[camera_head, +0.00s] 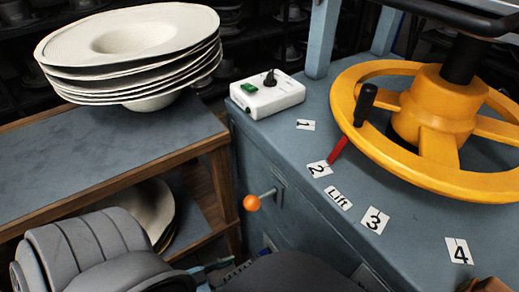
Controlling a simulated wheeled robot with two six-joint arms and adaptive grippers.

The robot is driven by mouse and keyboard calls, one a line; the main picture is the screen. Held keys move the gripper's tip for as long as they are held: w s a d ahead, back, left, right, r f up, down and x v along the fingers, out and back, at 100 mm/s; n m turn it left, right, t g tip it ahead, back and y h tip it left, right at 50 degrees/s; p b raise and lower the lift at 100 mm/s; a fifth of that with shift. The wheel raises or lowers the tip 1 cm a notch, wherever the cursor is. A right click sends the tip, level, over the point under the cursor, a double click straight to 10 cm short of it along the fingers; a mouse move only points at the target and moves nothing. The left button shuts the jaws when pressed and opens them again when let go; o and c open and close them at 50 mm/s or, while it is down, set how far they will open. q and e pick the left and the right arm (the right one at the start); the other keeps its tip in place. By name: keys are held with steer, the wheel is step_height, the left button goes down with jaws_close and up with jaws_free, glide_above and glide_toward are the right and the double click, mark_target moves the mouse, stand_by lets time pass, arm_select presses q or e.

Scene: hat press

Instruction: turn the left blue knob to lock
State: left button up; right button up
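I cannot make out a blue knob for certain. A small bluish piece (216,264) shows at the bottom edge, beside the front of the blue-grey press cabinet (300,215). It is too small and cut off to tell whether it is a knob or part of my gripper. My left arm comes in from the bottom left, grey and ribbed. My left gripper (198,277) is at the bottom edge, mostly hidden and cut off, close to the cabinet front. I cannot see whether its fingers are open or hold anything. My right gripper is not seen.
A yellow handwheel (437,145) and a white switch box (267,97) are on the press top. Stacked pale hats (130,50) lie on a wooden-edged shelf (90,165) at left.

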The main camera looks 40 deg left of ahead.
mark_target(259, 257)
arm_select(q)
steer(key=b+x, duration=0.2)
steer(key=x, duration=0.5)
steer(key=shift+w+f, duration=0.15)
steer(key=shift+f, duration=0.1)
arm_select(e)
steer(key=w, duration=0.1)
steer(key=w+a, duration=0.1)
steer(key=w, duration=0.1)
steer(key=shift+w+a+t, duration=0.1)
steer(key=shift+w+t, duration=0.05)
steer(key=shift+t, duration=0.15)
arm_select(q)
steer(key=b+x, duration=0.1)
steer(key=x, duration=0.3)
steer(key=shift+w+b, duration=0.2)
steer(key=shift+b, duration=0.1)
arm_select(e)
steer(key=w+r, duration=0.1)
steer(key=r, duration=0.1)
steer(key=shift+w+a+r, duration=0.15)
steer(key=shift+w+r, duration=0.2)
arm_select(q)
steer(key=shift+c, duration=0.2)
jaws_close()
